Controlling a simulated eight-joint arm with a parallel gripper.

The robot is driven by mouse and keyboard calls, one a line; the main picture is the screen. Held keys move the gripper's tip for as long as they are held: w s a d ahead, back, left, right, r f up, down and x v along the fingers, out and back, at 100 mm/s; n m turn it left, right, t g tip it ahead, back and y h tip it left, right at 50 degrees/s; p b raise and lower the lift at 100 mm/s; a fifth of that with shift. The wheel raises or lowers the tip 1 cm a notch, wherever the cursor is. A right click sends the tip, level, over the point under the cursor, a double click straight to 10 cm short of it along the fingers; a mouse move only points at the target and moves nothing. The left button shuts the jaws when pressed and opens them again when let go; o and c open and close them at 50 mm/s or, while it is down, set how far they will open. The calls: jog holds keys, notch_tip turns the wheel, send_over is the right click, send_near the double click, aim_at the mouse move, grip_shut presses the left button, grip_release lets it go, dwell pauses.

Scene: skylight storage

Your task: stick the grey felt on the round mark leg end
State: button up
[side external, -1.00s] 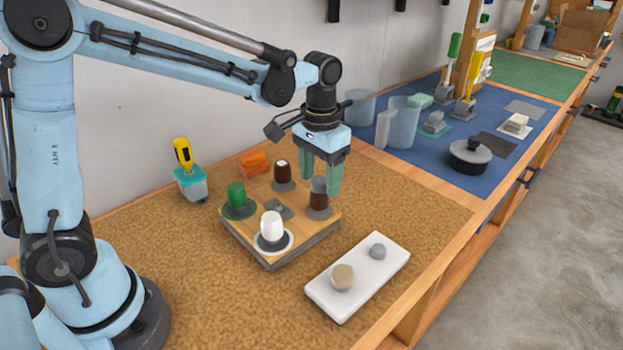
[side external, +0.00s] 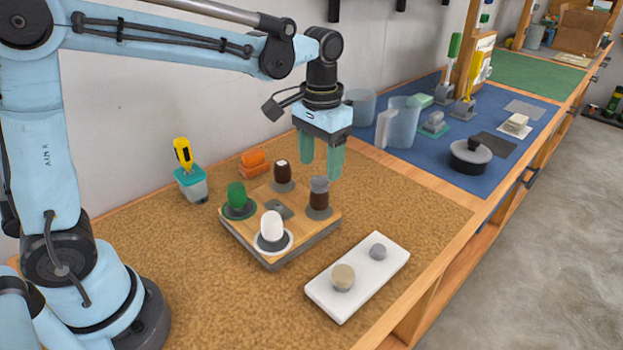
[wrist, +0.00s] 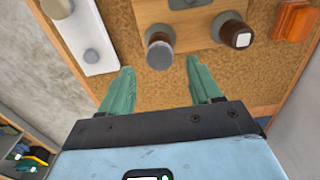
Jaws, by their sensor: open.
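A brown leg (side external: 319,196) stands upright on the wooden board (side external: 262,254). A grey round piece (wrist: 159,54) lies on its top end, and no mark shows there. The white tray (side external: 325,298) carries a beige round piece (side external: 343,276) and a smaller grey round piece (side external: 378,251). I cannot tell which grey piece is the felt. My gripper (side external: 320,170) is open and empty, pointing down just above and beside the grey-topped leg.
A green leg (side external: 237,195) and a white leg (side external: 272,225) also stand on the board. Orange blocks (side external: 253,161) and a yellow-handled tool (side external: 184,155) in a cup are behind it. A clear jug (side external: 399,125) stands on the blue mat. The cork around the tray is clear.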

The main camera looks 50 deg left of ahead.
jog(key=shift+r, duration=2)
notch_tip(320, 180, up, 12)
jog(key=s+a+f+t, duration=0.2)
jog(key=s+f, duration=0.3)
jog(key=f, duration=0.3)
jog(key=s+a+f+t, duration=0.2)
jog(key=s+f+t, duration=0.3)
jog(key=f, duration=0.3)
jog(key=shift+s, duration=0.55)
